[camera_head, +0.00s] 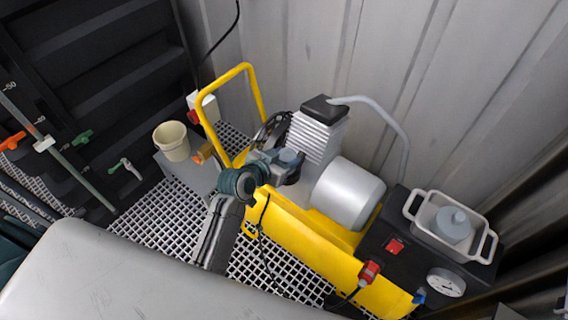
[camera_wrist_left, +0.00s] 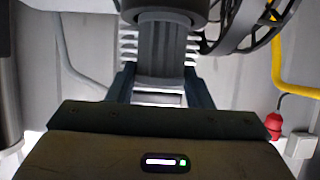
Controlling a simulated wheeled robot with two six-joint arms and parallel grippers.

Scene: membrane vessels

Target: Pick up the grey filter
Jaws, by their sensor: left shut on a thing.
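The grey filter (camera_head: 290,156) is a small grey round piece between the fingers of my left gripper (camera_head: 284,166) in the head view. The gripper is shut on it, just left of the compressor's ribbed cylinder (camera_head: 318,134). In the left wrist view a dark round body (camera_wrist_left: 163,12) shows at the top, between the fingers of the left gripper (camera_wrist_left: 160,82). The fingers hide part of the filter, and I cannot tell whether it touches the compressor. My right gripper is not in view.
The yellow compressor frame (camera_head: 302,232) carries a silver tank (camera_head: 348,193). A white basket (camera_head: 412,205) holding a grey lidded vessel (camera_head: 453,224) sits on the black panel (camera_head: 386,222) at right. A beige cup (camera_head: 171,142) stands on a grey box (camera_head: 190,172) at left. Corrugated wall stands behind.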

